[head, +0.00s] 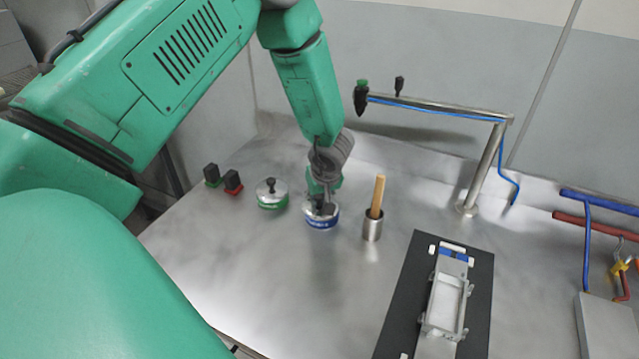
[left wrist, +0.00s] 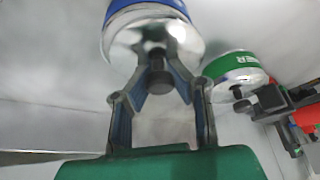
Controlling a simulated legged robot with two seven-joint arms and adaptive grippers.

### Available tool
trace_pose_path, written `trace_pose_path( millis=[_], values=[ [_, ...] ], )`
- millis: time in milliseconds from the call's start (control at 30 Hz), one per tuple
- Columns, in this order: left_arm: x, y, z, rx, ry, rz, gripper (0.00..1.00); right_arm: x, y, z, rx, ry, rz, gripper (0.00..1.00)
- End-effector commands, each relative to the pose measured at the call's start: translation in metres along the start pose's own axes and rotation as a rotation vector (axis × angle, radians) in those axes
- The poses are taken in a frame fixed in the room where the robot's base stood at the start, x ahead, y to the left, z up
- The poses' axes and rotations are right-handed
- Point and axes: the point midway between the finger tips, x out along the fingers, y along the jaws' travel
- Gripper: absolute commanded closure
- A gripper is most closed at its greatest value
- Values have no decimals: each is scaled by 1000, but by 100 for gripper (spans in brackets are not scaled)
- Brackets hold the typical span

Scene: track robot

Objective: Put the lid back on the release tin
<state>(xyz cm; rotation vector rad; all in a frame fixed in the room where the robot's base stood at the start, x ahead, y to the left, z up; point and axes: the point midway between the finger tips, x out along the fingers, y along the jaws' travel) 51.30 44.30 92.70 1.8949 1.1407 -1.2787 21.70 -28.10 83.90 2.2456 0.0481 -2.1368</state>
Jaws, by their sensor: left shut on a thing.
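A tin with a blue band (head: 321,223) stands on the metal bench near the middle of the head view; its label is too small to read surely. Its silvery lid (head: 312,211) is at the tin's top, and the lid also shows in the left wrist view (left wrist: 122,48). My left gripper (head: 322,207) points down over the tin, its fingers shut on the lid's dark knob (left wrist: 158,82). The lid looks level with the tin; whether it is fully seated I cannot tell. My right gripper is not in view.
A green-banded tin (head: 271,196), lid on, stands left of the blue one. Two black-topped blocks (head: 221,178) stand further left. A metal cup (head: 373,229) with a wooden handle is close right. A black mat (head: 398,318) bears a fixture. A metal post (head: 484,170) stands behind.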

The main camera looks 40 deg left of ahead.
Motion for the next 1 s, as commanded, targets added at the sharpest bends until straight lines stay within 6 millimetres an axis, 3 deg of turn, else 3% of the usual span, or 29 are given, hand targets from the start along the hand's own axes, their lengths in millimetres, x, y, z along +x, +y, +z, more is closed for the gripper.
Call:
trace_pose_path(
  millis=[1000],
  values=[
    [-6, 6, 8, 0, 1, 0, 100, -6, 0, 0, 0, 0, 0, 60]
  ],
)
